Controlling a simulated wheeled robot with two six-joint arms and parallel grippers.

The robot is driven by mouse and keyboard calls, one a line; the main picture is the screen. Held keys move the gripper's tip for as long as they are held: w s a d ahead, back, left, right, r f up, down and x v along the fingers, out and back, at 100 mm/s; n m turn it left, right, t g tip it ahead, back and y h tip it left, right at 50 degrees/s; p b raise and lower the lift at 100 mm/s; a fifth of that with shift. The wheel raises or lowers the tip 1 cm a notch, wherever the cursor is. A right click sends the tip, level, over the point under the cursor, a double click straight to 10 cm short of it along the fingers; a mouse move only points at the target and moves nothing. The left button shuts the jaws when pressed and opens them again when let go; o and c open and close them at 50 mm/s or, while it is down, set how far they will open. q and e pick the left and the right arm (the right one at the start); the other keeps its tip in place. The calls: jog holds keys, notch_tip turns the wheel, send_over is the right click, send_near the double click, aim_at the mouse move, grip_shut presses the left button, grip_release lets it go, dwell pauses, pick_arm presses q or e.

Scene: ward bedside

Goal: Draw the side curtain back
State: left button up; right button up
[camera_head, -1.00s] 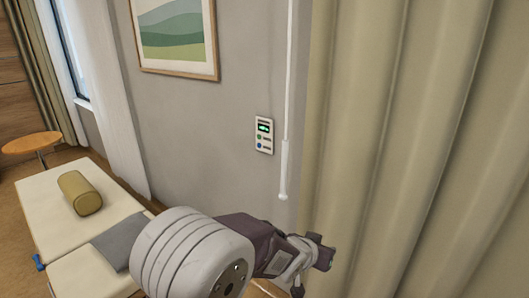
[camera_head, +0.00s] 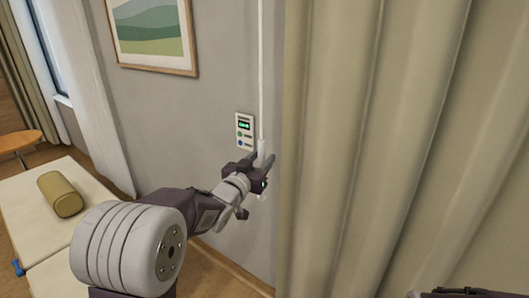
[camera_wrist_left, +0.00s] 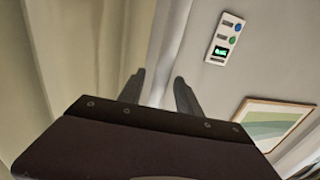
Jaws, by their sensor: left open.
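The beige side curtain (camera_head: 370,150) hangs in folds across the right half of the head view and fills the left of the left wrist view (camera_wrist_left: 60,70). A thin white wand (camera_head: 261,75) hangs at its left edge, with a thicker handle at its lower end. My left gripper (camera_head: 262,158) is open at the handle, a finger on either side of it in the picture. In the left wrist view the white wand (camera_wrist_left: 167,45) shows between the open fingers (camera_wrist_left: 160,80); contact cannot be told. A dark part of my right arm shows at the bottom right; its fingers are hidden.
A wall panel (camera_head: 244,131) with a green display is just left of the handle. A framed picture (camera_head: 152,35) hangs on the grey wall. A bed (camera_head: 25,215) with an olive bolster (camera_head: 60,194) and a round wooden table (camera_head: 18,141) are at the left.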

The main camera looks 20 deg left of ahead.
pick_arm(q)
jog(key=w, duration=0.3)
jog(key=shift+d+r, duration=0.1)
jog(key=shift+d, duration=0.2)
jog(key=shift+c, duration=0.3)
grip_shut()
dwell(0.9)
